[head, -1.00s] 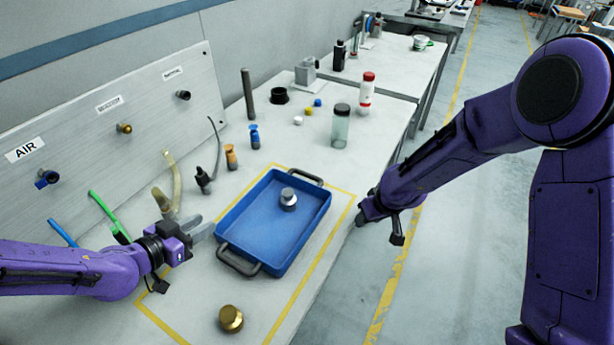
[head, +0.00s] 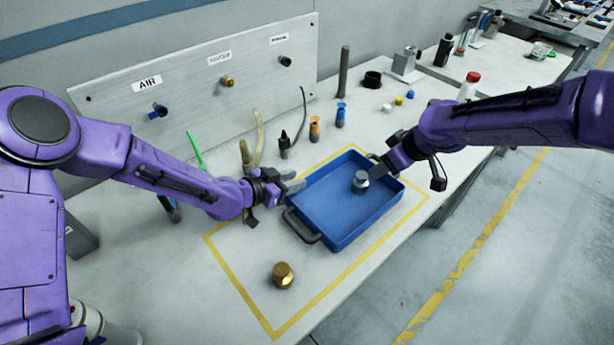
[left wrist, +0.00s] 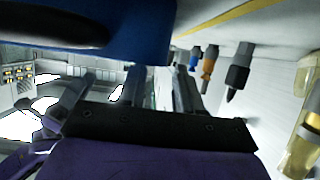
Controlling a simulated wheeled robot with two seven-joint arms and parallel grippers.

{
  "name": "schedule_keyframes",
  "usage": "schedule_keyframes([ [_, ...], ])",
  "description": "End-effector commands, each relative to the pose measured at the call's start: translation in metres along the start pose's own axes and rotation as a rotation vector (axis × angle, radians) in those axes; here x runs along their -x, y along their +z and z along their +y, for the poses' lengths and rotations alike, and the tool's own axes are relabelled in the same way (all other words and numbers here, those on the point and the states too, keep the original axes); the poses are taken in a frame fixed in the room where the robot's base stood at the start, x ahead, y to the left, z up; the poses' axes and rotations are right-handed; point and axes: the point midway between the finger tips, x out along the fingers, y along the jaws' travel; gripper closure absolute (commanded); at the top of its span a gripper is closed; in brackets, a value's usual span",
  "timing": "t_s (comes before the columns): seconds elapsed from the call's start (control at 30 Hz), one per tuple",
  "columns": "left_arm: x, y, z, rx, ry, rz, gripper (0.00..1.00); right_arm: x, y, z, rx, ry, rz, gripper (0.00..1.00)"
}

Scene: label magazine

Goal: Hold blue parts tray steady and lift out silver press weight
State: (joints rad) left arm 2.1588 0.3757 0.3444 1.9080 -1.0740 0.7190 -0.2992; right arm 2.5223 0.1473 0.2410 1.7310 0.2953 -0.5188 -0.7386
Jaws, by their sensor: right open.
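The blue parts tray (head: 372,226) sits on the bench inside a yellow outline, with a dark handle at each end. The left wrist view shows its wall (left wrist: 150,35) close by. The silver press weight (head: 360,185) stands upright inside the tray, towards the far end. My left gripper (head: 298,184) is beside the tray's left long side, near the near-handle end. Its fingers are spread with nothing seen between them. My right gripper (head: 374,171) is open over the tray, with its fingertips at the weight. I cannot tell whether they touch it.
A brass weight (head: 283,275) stands on the bench in front of the tray. Behind are orange (head: 314,129) and blue (head: 340,116) fittings, hoses and a panel (head: 200,85) with labelled ports.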

Motion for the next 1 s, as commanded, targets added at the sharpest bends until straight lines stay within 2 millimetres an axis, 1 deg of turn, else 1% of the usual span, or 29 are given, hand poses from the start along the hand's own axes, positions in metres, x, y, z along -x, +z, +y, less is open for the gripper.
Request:
schedule_keyframes([
  [0.03,-0.010,0.001,0.001,-0.002,0.002,0.000,0.66,0.000,0.000,0.000,-0.001,0.000,0.000,0.57],
  [0.1,-0.021,0.000,0.001,-0.001,0.002,0.001,0.66,0.000,0.000,0.000,-0.001,0.000,0.000,0.57],
  [0.2,-0.031,0.000,0.000,0.000,0.000,0.000,0.66,0.000,0.000,0.000,-0.001,0.000,0.000,0.57],
  [0.33,-0.037,0.000,0.001,0.002,0.001,0.000,0.66,0.000,0.000,0.000,0.000,0.000,0.000,0.57],
  [0.53,-0.037,0.000,0.001,0.001,0.001,0.001,0.66,0.000,0.000,0.000,-0.001,0.000,0.000,0.57],
  [0.57,-0.037,0.000,0.001,0.001,0.001,0.001,0.76,0.000,0.000,0.000,-0.001,0.000,0.000,0.57],
  [0.6,-0.037,0.000,0.001,0.001,0.001,0.001,0.89,0.000,0.000,0.000,-0.001,0.000,0.000,0.57],
  [0.63,-0.037,0.000,0.001,0.001,0.001,0.001,0.98,0.000,0.000,0.000,-0.001,0.000,0.000,0.57],
  [0.67,-0.037,0.000,0.001,0.001,0.001,0.001,1.00,0.000,0.000,0.000,-0.001,0.000,0.000,0.57],
  [1.0,-0.037,-0.001,0.001,0.001,0.000,0.002,1.00,0.000,0.000,0.000,-0.001,0.000,0.000,0.57],
])
